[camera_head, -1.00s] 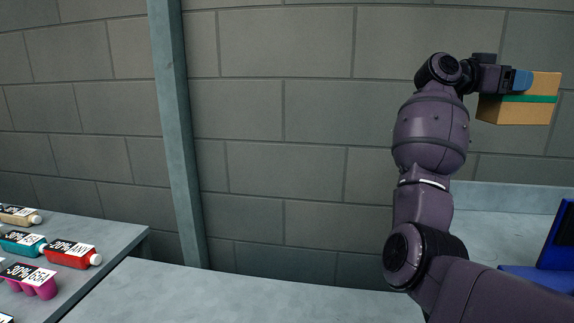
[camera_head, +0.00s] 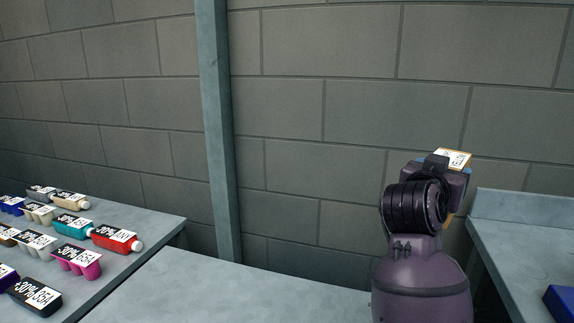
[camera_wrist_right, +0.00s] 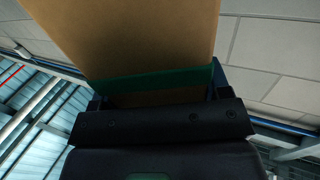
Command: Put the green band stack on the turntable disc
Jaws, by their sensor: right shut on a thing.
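The green band stack is a tan block with a green band around it. In the right wrist view the stack (camera_wrist_right: 140,35) fills the upper middle, its green band close to the fingers. My right gripper (camera_wrist_right: 158,95) is shut on it. In the head view my right gripper (camera_head: 448,175) holds it up against the wall, mostly hidden behind my wrist; only its white-labelled top (camera_head: 453,158) and a tan edge show. The turntable disc is not in view. My left gripper is not in view.
At left, a grey table (camera_head: 150,222) carries several labelled packages, among them a red bottle (camera_head: 117,239) and a pink multi-pack (camera_head: 78,262). The counter (camera_head: 230,292) in the middle is bare. Another counter (camera_head: 510,240) stands at right, with a blue object (camera_head: 560,303) on it.

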